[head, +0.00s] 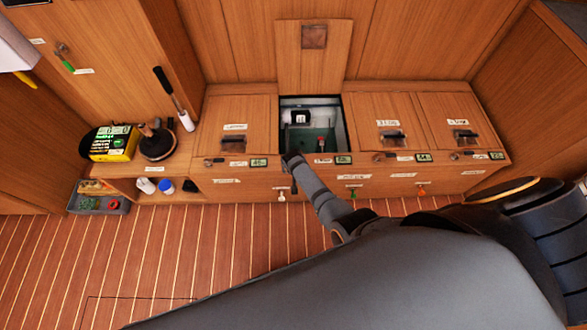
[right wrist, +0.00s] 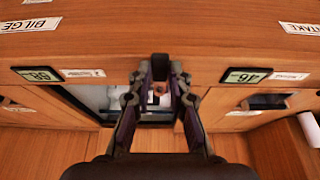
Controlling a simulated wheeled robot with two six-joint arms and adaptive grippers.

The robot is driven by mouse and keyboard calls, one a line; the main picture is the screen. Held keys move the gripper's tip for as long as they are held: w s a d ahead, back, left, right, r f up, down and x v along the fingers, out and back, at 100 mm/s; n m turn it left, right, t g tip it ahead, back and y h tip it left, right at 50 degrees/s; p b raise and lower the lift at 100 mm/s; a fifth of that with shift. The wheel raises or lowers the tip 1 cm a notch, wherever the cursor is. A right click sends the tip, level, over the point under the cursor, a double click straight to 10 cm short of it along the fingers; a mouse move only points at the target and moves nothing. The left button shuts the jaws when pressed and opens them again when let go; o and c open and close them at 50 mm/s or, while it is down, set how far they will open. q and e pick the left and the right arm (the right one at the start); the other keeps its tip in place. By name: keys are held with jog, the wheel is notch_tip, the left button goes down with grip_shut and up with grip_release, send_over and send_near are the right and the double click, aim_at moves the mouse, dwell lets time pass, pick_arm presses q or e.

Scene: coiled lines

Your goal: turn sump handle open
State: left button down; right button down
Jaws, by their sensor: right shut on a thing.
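My right gripper (head: 290,160) reaches the front left edge of the open locker (head: 338,125). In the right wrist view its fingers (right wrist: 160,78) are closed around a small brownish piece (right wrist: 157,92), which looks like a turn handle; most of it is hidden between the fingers. I cannot read a sump label there. Similar small turn handles sit on the front edge at the left locker (head: 212,162) and the right locker (head: 382,156). My left gripper is not in view.
The open locker's lid (head: 313,50) leans upright behind it. White (head: 281,195), green (head: 353,193) and orange (head: 421,191) pulls hang below the bench front. A yellow box (head: 110,142) and a dark round-based object (head: 156,142) stand on the left shelf.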

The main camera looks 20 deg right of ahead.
jog(key=c, duration=1.2)
grip_release()
jog(key=v, duration=0.7)
jog(key=shift+r, duration=0.25)
